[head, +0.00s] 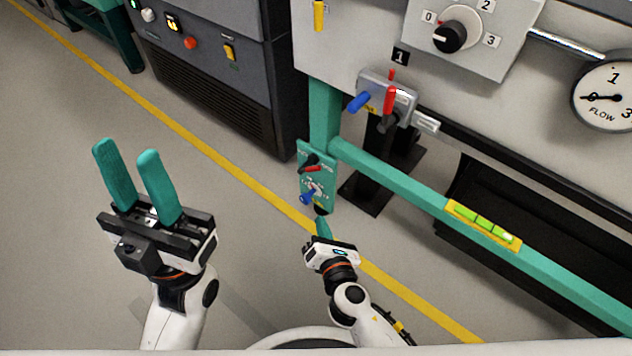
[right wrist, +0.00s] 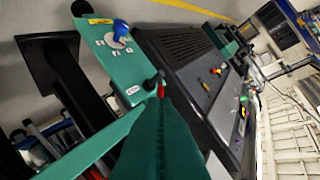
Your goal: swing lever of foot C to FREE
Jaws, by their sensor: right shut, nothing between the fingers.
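A green foot plate (head: 321,185) is on the near table leg. It has a red lever (head: 313,169) with a black knob near its top and a blue handle (head: 307,197) on a round dial below. Its small labels are too blurred to read, including any foot letter. In the right wrist view the plate (right wrist: 97,62), blue handle (right wrist: 121,27) and red lever (right wrist: 161,90) show again. My right gripper (head: 323,226) is shut and empty, its tips at the plate; in the wrist view they overlap the lever's end, contact unclear. My left gripper (head: 130,172) is open and empty, left of the plate.
A green rail (head: 400,185) with a yellow level (head: 482,225) runs right from the leg. A grey valve block (head: 388,97) with red and blue handles sits above. A dark cabinet (head: 215,75) stands behind left. The floor around my left gripper is clear.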

